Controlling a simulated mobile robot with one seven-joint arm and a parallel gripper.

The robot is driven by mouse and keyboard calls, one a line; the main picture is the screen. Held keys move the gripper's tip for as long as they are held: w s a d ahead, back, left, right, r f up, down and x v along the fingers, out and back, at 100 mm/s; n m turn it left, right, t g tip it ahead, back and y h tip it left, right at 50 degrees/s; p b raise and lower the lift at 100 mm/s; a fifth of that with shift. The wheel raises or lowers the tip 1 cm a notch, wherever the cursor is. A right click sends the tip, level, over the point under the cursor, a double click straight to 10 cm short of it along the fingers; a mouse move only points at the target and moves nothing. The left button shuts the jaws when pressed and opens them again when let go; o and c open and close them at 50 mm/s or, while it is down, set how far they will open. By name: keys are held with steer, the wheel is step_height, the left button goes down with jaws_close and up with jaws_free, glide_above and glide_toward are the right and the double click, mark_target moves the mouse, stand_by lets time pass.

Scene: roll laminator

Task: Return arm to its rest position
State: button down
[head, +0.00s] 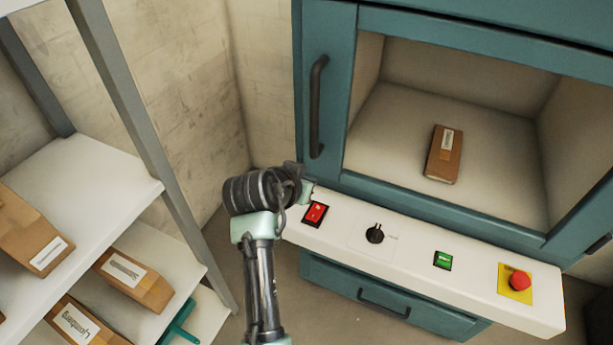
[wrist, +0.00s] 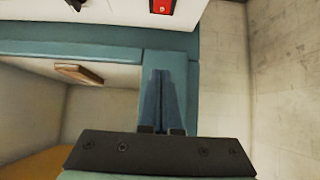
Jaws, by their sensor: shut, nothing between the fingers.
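My arm reaches up from the bottom of the head view, its wrist bent over the left end of the machine's white control panel (head: 375,242). My gripper (head: 305,192) is partly hidden behind the wrist there.
The panel carries a red switch (head: 315,213), black knob (head: 375,234), green switch (head: 443,260) and red emergency button (head: 520,280). A brown package (head: 443,154) lies inside the machine. A shelf (head: 100,180) with several packages stands left.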

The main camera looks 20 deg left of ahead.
steer(key=shift+s+r, duration=0.2)
steer(key=shift+r, duration=0.05)
stand_by(0.4)
steer(key=w+d+r+t+y, duration=0.1)
steer(key=d+r+t, duration=0.3)
steer(key=r, duration=1)
steer(key=d+r+t+y, duration=0.1)
steer(key=d+r+t, duration=0.3)
steer(key=r, duration=1)
steer(key=s+d+r+t+h, duration=0.1)
steer(key=s+d+r+t, duration=0.4)
steer(key=s+r, duration=0.55)
steer(key=s+d+r+t+h, duration=0.1)
steer(key=s+d+r+t, duration=0.45)
steer(key=r, duration=0.75)
step_height(320, 180, up, 16)
steer(key=s+p, duration=0.2)
steer(key=p, duration=1.3)
steer(key=shift+f+g+p, duration=0.25)
steer(key=shift+g+p, duration=0.15)
steer(key=shift+g, duration=0.05)
